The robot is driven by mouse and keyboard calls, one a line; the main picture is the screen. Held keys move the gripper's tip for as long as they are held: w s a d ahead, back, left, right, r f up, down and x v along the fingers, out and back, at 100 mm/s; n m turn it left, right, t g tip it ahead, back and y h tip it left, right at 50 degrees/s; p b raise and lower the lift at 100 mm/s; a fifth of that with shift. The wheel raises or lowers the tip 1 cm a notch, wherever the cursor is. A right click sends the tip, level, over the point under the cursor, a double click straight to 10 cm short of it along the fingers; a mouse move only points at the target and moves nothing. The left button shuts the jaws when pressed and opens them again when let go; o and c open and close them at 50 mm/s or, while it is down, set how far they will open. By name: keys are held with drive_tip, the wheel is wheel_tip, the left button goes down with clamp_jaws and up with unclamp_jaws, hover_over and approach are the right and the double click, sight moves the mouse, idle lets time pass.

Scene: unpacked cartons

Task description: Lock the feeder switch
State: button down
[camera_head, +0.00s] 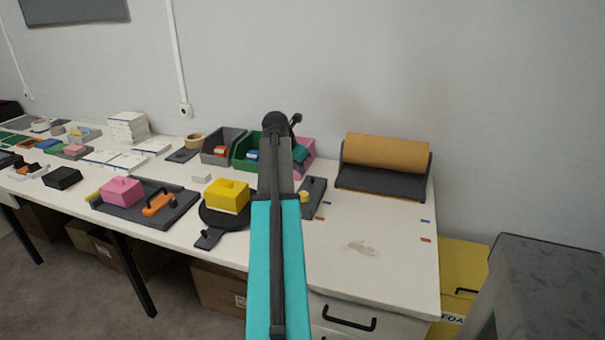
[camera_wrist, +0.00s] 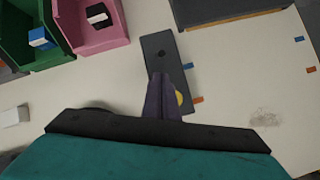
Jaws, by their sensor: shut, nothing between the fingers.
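A dark flat plate (camera_head: 316,188) lies on the white table, just right of my arm in the head view. It also shows in the wrist view (camera_wrist: 157,47), with a small dark knob (camera_wrist: 161,54) on its far part. A yellow round part (camera_head: 304,197) is on its nearer end; in the wrist view this yellow part (camera_wrist: 180,98) is partly covered by my fingers. I cannot tell which part is the feeder switch or how it is set. My gripper (camera_wrist: 161,78) is shut and empty, over the plate. Whether it touches the plate is unclear.
Behind the plate stand a green bin (camera_wrist: 30,15) and a pink bin (camera_wrist: 114,36). A brown paper roll (camera_head: 386,152) in a dark holder is at the back right. A yellow block (camera_head: 226,195) on a dark round base is left.

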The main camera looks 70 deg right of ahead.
approach(310, 186)
drive_tip(key=shift+x, duration=2.4)
drive_tip(key=shift+a, duration=0.1)
drive_tip(key=shift+p, duration=0.35)
